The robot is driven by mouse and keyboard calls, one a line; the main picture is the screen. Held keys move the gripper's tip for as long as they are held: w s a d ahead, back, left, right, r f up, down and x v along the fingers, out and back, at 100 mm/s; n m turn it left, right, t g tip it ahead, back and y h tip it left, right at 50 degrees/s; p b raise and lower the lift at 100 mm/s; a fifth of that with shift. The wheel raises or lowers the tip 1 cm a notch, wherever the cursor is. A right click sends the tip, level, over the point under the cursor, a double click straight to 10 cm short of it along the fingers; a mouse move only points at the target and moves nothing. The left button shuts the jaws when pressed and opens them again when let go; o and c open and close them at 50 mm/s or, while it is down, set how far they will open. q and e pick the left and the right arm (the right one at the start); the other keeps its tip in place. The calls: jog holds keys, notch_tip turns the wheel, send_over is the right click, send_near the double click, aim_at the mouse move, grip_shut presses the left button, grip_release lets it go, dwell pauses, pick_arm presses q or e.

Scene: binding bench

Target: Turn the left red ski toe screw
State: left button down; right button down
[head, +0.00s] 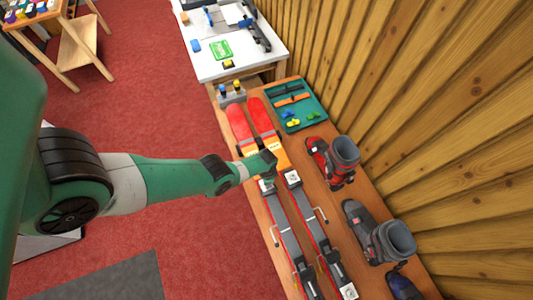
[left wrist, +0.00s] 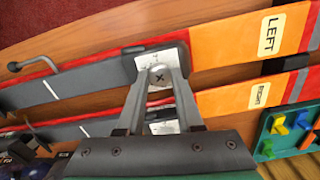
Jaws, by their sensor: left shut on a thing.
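The left red ski (head: 239,118) lies on the wooden bench, beside the right ski (head: 262,118). In the left wrist view the left ski (left wrist: 225,58) carries a LEFT label, and the right ski (left wrist: 235,100) runs parallel below it. My left gripper (head: 268,172) is over the toe area of the left ski. In the left wrist view its fingers (left wrist: 160,72) converge on the cross-slotted toe screw (left wrist: 158,78) and are shut on it, at a pale plate (left wrist: 174,56). The screw is hidden in the head view. My right gripper is not in view.
A teal tray (head: 308,111) with small coloured parts lies right of the ski tips. A white table (head: 208,66) stands beyond.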

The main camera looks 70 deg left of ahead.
pick_arm(q)
jog(key=n, duration=0.4)
jog(key=shift+n, duration=0.3)
jog(key=n, duration=0.4)
jog(key=shift+n, duration=0.3)
jog(key=c, duration=0.6)
grip_release()
jog(key=shift+o, duration=0.2)
